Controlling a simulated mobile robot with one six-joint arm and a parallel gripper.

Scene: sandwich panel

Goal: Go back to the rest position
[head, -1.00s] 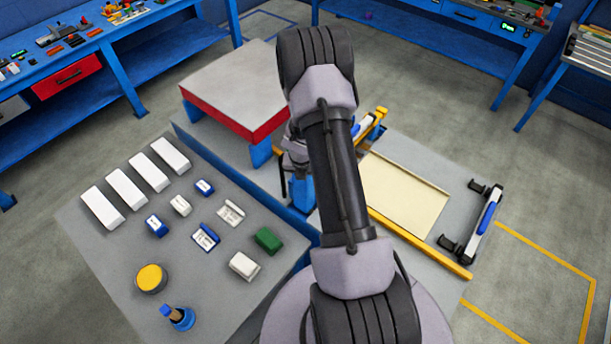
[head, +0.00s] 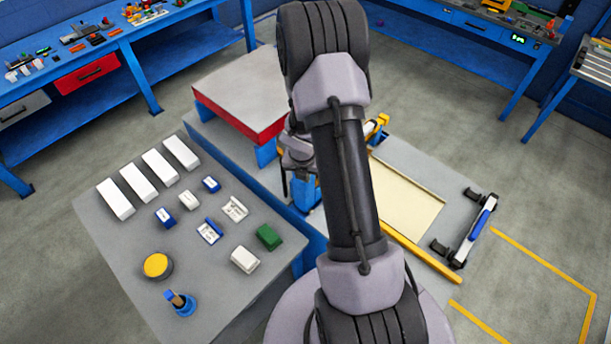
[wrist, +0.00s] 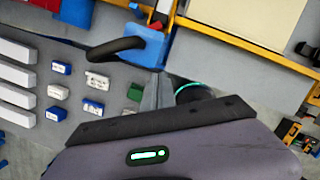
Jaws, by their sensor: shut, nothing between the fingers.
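My gripper (wrist: 180,95) shows in the wrist view as a grey housing with a green light and a black front edge; it is shut and nothing is held. In the head view my raised arm crosses the middle and hides most of the gripper. The cream panel (head: 407,197) lies on the grey worktop to the right of my arm, with a yellow bar along its near side. It also shows at the top of the wrist view (wrist: 255,15). A blue part with a black curved handle (wrist: 115,47) appears beyond my gripper.
A grey table (head: 110,235) at left holds white blocks (head: 115,198), small blue and white pieces, a green block (head: 269,237), a yellow-topped round pot (head: 157,266) and a blue holder (head: 182,303). A red-edged platform (head: 240,85) stands behind. A blue-handled tool (head: 473,228) lies at right.

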